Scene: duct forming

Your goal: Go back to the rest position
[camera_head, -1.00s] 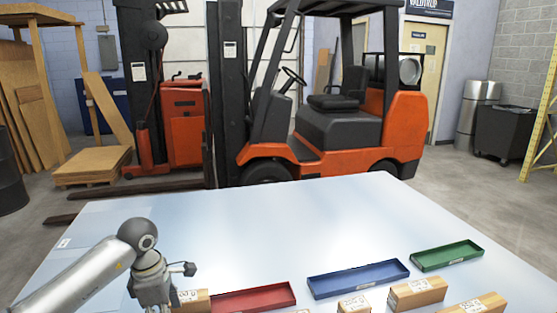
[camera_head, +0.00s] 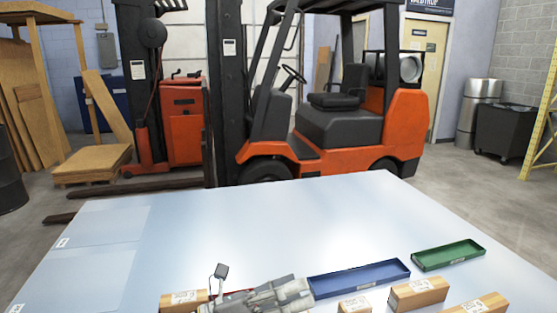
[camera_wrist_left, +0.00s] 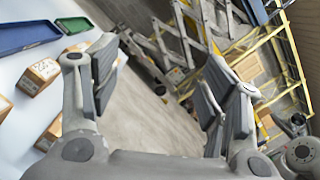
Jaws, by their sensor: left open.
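My left gripper (camera_head: 294,293) is low in the head view, above the near part of the table (camera_head: 230,225). It hides most of the red tray, of which only a sliver shows. In the left wrist view my left gripper (camera_wrist_left: 155,78) has its two fingers wide apart. Only the grey floor and things beyond the table show between them; nothing is held. My right gripper is in neither view.
A blue tray (camera_head: 358,278) and a green tray (camera_head: 447,254) lie right of the gripper. Several cardboard boxes (camera_head: 417,294) stand along the near side. The table's far and left parts are clear. An orange forklift (camera_head: 340,130) stands behind the table.

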